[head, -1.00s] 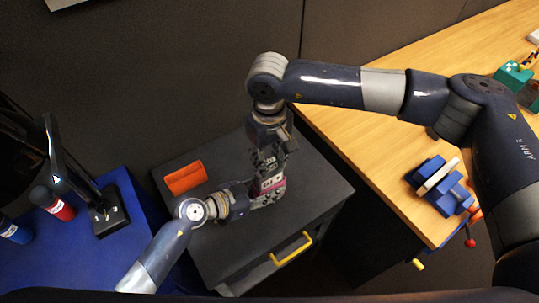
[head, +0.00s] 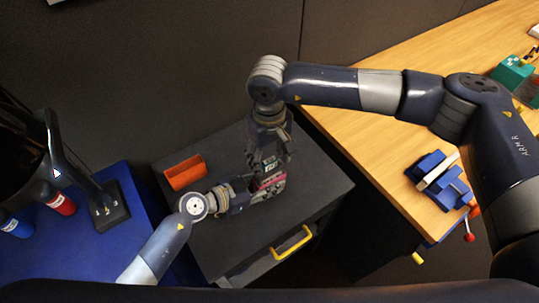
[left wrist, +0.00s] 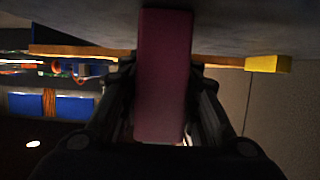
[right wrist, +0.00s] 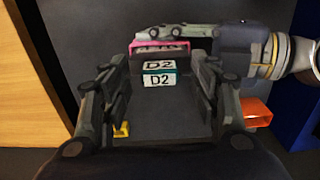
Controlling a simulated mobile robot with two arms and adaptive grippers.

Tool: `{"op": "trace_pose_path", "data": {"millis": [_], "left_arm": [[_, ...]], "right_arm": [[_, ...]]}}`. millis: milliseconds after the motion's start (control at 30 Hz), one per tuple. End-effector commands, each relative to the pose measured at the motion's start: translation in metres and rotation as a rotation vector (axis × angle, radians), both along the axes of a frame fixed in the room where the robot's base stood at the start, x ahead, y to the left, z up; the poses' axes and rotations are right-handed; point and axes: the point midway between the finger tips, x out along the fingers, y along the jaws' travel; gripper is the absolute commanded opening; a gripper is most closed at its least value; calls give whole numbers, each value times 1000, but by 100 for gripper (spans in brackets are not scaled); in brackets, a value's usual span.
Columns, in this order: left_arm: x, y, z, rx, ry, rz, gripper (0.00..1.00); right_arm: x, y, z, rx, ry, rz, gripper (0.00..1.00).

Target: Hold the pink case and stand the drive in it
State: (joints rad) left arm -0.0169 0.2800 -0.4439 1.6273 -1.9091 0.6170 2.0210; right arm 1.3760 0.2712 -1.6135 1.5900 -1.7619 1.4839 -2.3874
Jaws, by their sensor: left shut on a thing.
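The pink case (head: 270,184) is held just above or on the dark cabinet top, in my left gripper (head: 252,190). In the left wrist view the case (left wrist: 165,75) is a dark pink slab between the two fingers. The drive (right wrist: 159,74) is teal with white D2 labels on two faces. In the right wrist view it is right against the lettered pink case (right wrist: 158,46); how deep it sits is hidden. My right gripper (right wrist: 162,68) has its fingers spread, one on each side of the drive, with gaps. In the head view it is above the case.
An orange open box (head: 184,173) lies on the dark cabinet top (head: 310,180) left of the grippers. The cabinet has a yellow handle (head: 291,243). A wooden desk (head: 385,160) with a blue stand (head: 440,180) is on the right. A blue table (head: 75,240) is on the left.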

Motion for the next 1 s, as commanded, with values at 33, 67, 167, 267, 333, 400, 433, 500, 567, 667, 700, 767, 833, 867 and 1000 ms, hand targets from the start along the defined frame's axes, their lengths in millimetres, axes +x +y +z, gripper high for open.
{"op": "trace_pose_path", "data": {"millis": [33, 67, 167, 267, 333, 400, 433, 500, 567, 667, 700, 767, 833, 867, 1000], "left_arm": [[0, 0, 0, 1, 1, 0, 6], [0, 0, 0, 1, 1, 0, 6], [0, 0, 0, 1, 1, 0, 6], [0, 0, 0, 0, 0, 0, 6], [0, 0, 0, 1, 1, 0, 6], [0, 0, 0, 0, 0, 0, 6], [0, 0, 0, 0, 0, 0, 6], [0, 0, 0, 0, 0, 0, 6], [0, 0, 0, 0, 0, 0, 6], [0, 0, 0, 0, 0, 0, 6], [0, 0, 0, 0, 0, 0, 6], [0, 0, 0, 0, 0, 0, 6], [0, 0, 0, 0, 0, 0, 6], [0, 0, 0, 0, 0, 0, 6], [0, 0, 0, 0, 0, 0, 6]], "right_arm": [[0, 0, 0, 0, 0, 0, 56], [0, 0, 0, 0, 0, 0, 56], [0, 0, 0, -1, 1, 0, 56], [0, 0, 3, 1, -1, 0, 56], [1, 0, 10, 1, -2, -1, 56], [1, 0, 20, 2, -3, -1, 56], [1, 0, 26, 1, -3, -1, 56], [1, 0, 41, 2, -3, 0, 56], [1, 0, 54, 1, -4, 0, 56], [1, 0, 76, 1, -4, 0, 56], [1, 0, 83, 1, -3, 0, 56], [1, 0, 94, 1, -3, 0, 56], [1, 1, 104, 0, -2, 0, 56], [1, 0, 108, 0, -2, 0, 56], [0, 1, 118, 1, 1, 0, 56]]}}
